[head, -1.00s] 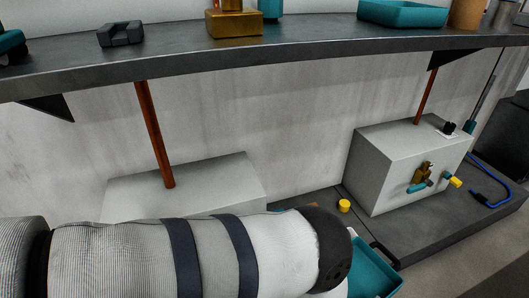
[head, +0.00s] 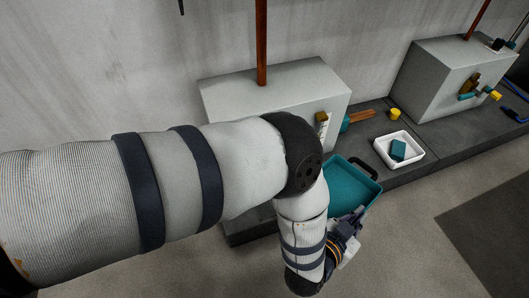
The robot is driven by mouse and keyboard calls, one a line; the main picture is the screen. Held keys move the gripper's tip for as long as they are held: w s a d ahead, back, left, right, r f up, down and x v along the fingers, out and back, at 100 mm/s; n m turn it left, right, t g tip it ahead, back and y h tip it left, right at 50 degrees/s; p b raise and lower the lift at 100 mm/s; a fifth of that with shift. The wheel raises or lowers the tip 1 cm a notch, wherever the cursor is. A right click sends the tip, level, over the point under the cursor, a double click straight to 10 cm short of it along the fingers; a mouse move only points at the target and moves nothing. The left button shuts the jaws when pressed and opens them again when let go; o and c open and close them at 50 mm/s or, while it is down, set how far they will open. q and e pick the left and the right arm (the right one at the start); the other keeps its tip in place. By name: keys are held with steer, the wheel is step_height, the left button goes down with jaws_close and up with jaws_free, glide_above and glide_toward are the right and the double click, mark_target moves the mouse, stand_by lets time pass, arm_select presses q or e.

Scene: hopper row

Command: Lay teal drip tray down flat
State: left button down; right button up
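The teal drip tray (head: 346,189) is a shallow teal pan with raised rims and a black handle (head: 364,167) at its far right side. It shows just right of my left arm's elbow, at the front of the low dark plinth, and its left part is hidden behind my arm. I cannot tell whether it rests on anything or is tilted. My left gripper (head: 355,217) is at the tray's near edge, pointing towards it. Its fingers are small and partly hidden, so I cannot tell whether they hold the rim. My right gripper is not in view.
A white bin (head: 417,158) holding a teal block (head: 398,149) stands on the dark plinth (head: 360,137). A yellow cap (head: 395,113) is behind it. Grey boxes with fittings stand left (head: 290,90) and right (head: 440,75). The floor at lower right is clear.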

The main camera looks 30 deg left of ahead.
arm_select(q)
steer(key=a+f, duration=0.1)
steer(key=a, duration=0.2)
steer(key=a+f+b, duration=0.1)
steer(key=a+f, duration=0.1)
steer(key=w+a+f+b, duration=0.1)
steer(key=a, duration=0.2)
steer(key=shift+a+f, duration=0.2)
steer(key=shift+a, duration=0.1)
steer(key=a+f+b, duration=0.5)
steer(key=f, duration=0.3)
steer(key=shift+w+a+f, duration=0.2)
steer(key=shift+w+f, duration=0.05)
steer(key=shift+f, duration=0.1)
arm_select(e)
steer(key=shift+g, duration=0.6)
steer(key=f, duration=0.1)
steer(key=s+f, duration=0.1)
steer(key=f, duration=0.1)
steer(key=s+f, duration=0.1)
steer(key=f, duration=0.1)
arm_select(q)
steer(key=shift+f, duration=0.15)
steer(key=c, duration=2.1)
jaws_free()
steer(key=o, duration=0.3)
